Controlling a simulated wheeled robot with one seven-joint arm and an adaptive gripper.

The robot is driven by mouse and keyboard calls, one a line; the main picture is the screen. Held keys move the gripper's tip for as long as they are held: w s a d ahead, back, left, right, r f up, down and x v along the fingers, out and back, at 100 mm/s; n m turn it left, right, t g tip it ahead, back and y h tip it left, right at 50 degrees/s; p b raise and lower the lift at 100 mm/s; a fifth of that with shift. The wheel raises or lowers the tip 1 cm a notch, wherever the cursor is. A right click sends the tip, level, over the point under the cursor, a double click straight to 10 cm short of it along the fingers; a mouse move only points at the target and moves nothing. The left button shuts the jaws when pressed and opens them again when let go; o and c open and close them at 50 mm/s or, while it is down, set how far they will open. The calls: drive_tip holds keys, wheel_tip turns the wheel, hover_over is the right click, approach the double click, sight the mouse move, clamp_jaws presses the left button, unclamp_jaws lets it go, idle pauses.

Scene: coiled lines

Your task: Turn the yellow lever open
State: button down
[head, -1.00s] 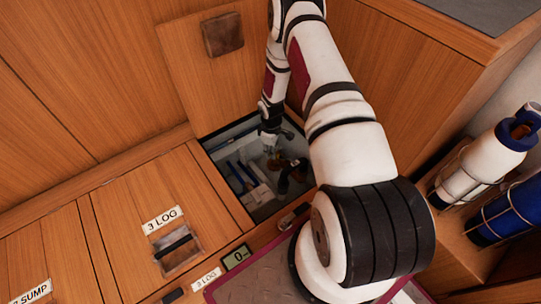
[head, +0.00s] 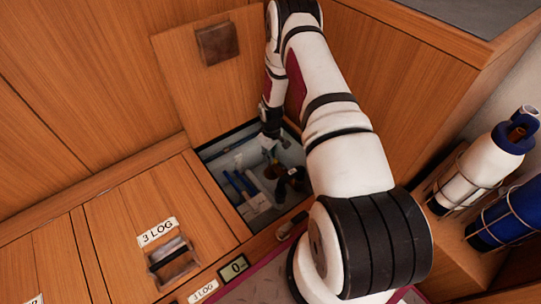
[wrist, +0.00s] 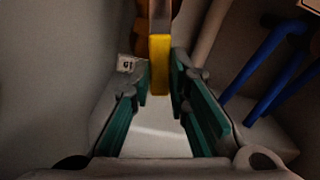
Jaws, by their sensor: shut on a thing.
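The yellow lever (wrist: 159,62) shows upright near the top middle of the wrist view, its lower end between my green fingertips. My gripper (wrist: 160,80) is shut on the lever, one finger on each side of it. A brown and grey part sits above the lever at the top edge of the wrist view. In the head view my gripper (head: 270,150) reaches down into the open floor compartment. The lever is too small to make out surely there.
The compartment has a raised wooden lid (head: 190,85) behind it. Blue pipes (wrist: 268,62) run at the right of the wrist view, and a small label (wrist: 126,64) is at left. A closed hatch marked 3 LOG (head: 158,232) and a display (head: 234,267) lie nearby.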

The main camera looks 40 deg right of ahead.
drive_tip(key=c, duration=1.5)
unclamp_jaws()
wheel_tip(320, 180, up, 12)
